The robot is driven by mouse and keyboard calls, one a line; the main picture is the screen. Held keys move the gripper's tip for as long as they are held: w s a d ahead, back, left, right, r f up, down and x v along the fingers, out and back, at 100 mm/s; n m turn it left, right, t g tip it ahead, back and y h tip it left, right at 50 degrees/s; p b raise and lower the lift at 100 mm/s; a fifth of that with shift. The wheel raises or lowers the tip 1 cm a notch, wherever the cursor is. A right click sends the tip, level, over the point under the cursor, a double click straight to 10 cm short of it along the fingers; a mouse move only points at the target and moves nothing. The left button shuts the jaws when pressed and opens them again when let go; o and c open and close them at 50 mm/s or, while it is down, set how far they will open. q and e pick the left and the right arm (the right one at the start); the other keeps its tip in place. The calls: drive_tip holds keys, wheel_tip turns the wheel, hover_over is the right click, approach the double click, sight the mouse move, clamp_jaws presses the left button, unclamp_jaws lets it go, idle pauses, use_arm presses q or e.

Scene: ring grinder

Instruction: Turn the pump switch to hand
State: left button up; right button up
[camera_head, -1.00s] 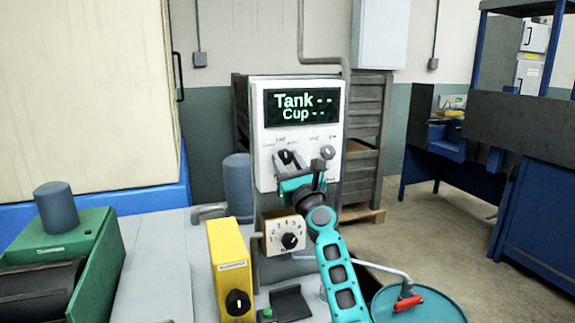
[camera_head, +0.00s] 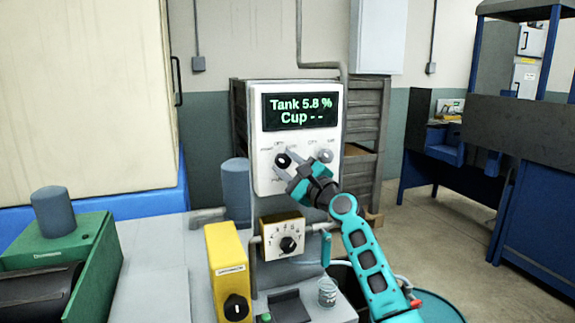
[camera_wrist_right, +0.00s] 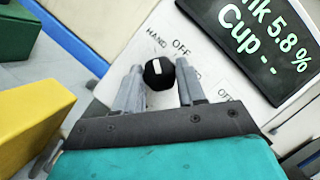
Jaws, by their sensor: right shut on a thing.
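The pump switch is a black round knob (camera_head: 283,160) on the left of the white control panel (camera_head: 262,181). In the right wrist view the knob (camera_wrist_right: 158,75) has a white mark and sits between my fingers, below the labels HAND (camera_wrist_right: 156,38) and OFF (camera_wrist_right: 181,47). The mark points roughly toward HAND; its exact setting is hard to tell. My right gripper (camera_head: 288,170) reaches up-left to the panel and is shut on the knob. It also shows in the wrist view (camera_wrist_right: 158,85). A third label is mostly hidden by a finger. My left gripper is out of view.
The panel display (camera_head: 301,111) reads "Tank 5.8 %" and "Cup --". A second, grey knob (camera_head: 325,156) sits right of the switch. Below are a numbered dial box (camera_head: 272,244) and a yellow box (camera_head: 221,245). A green machine (camera_head: 95,250) stands at left.

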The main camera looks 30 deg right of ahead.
drive_tip(key=shift+r+n, duration=0.1)
drive_tip(key=shift+n, duration=0.3)
drive_tip(key=o, duration=1.1)
drive_tip(key=shift+c, duration=0.2)
drive_tip(key=v, duration=1.3)
drive_tip(key=shift+d+r, duration=0.1)
drive_tip(key=shift+d, duration=0.05)
